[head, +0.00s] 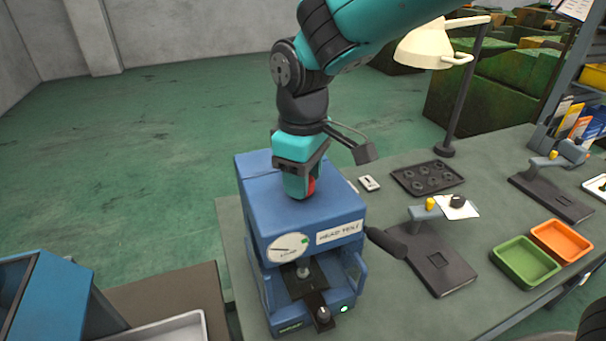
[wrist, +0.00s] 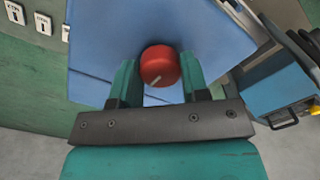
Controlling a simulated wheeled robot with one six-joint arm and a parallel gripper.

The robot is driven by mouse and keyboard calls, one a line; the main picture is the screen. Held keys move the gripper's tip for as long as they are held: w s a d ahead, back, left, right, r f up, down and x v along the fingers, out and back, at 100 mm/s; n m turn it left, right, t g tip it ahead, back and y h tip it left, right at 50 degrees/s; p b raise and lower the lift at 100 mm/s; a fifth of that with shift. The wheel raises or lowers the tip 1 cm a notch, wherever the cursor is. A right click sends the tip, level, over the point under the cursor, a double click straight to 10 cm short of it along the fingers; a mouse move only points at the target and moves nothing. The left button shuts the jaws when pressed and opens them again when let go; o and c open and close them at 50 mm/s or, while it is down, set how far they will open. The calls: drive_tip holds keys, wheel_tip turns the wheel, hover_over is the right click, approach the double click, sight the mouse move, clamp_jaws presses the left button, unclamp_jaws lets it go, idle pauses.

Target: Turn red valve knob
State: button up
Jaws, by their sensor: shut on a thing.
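The red valve knob (wrist: 160,66) sits on the top face of the blue machine (wrist: 100,40), with a pale line mark on its cap. In the head view only a sliver of the red knob (head: 311,186) shows beside my fingers. My gripper (wrist: 158,75) points down over the machine with one finger on each side of the knob, shut on it. In the head view my gripper (head: 299,188) stands on the top of the blue machine (head: 265,205), which has a round dial and a label on its front.
The bench carries a dark tray (head: 428,178), a small fixture (head: 432,255), a green bin (head: 525,262) and an orange bin (head: 562,242) to the right. A lamp (head: 440,45) stands behind. Another blue machine (head: 45,300) is at lower left. Green floor is open at left.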

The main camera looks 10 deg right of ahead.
drive_tip(key=shift+r+n, duration=0.15)
drive_tip(key=shift+n, duration=0.25)
drive_tip(key=o, duration=0.9)
wheel_tip(320, 180, up, 17)
drive_tip(key=b, duration=0.3)
drive_tip(key=shift+r, duration=0.15)
